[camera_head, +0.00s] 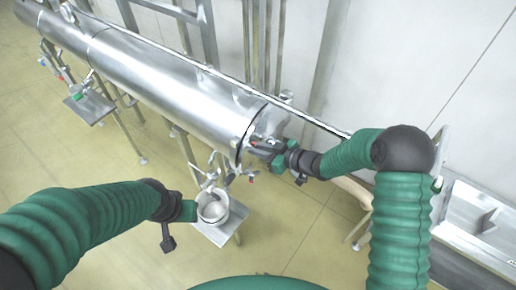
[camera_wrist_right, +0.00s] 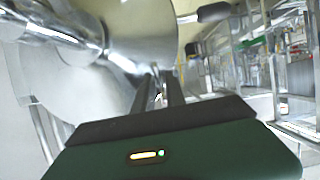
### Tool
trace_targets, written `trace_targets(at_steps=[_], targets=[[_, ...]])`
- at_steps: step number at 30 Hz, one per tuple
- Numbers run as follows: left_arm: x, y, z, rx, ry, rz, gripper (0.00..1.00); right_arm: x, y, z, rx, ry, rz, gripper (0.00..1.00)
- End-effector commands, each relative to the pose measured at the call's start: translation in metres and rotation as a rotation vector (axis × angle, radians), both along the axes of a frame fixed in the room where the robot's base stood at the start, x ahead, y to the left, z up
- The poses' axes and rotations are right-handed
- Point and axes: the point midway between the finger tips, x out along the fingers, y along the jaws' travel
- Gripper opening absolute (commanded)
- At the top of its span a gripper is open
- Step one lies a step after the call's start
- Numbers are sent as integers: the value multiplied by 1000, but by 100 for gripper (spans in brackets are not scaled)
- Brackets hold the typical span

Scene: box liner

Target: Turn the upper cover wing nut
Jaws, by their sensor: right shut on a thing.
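A long shiny steel cylinder (camera_head: 165,75) runs from the upper left to the middle in the head view. Its end cover (camera_head: 268,122) faces my right arm. My right gripper (camera_head: 258,147) is at this cover. In the right wrist view its two fingers (camera_wrist_right: 158,90) are close together on a small metal part at the cover, the upper cover wing nut, which they mostly hide. My left gripper (camera_head: 190,211) is beside a round steel pot, apart from the cover; its finger opening does not show clearly.
The steel pot (camera_head: 213,208) stands on a small plate stand (camera_head: 232,222) below the cylinder's end. Pipes and valves (camera_head: 222,172) hang just above it. A steel sink (camera_head: 480,215) is at the right. Open tan floor (camera_head: 310,225) lies between the arms.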

Motion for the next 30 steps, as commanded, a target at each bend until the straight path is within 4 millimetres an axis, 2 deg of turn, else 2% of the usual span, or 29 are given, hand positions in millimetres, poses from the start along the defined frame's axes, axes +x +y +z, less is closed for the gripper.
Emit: trace_targets(at_steps=[1,2,4,12,16,20,30], targets=[[0,0,0,0,0,0,36,1,0,1,1,-2,-2,0],[0,0,0,0,0,0,36,1,0,1,1,-3,-1,19],[0,0,0,0,0,0,36,1,0,1,1,-3,-1,28],[0,0,0,0,0,0,36,0,0,1,0,-3,-1,28],[0,0,-5,0,0,0,36,-4,-8,3,-1,-4,-2,28],[0,0,-16,0,0,0,36,-19,-30,12,-2,-6,-4,28],[0,0,-39,0,0,0,36,-70,-104,50,-2,-5,-5,28]])
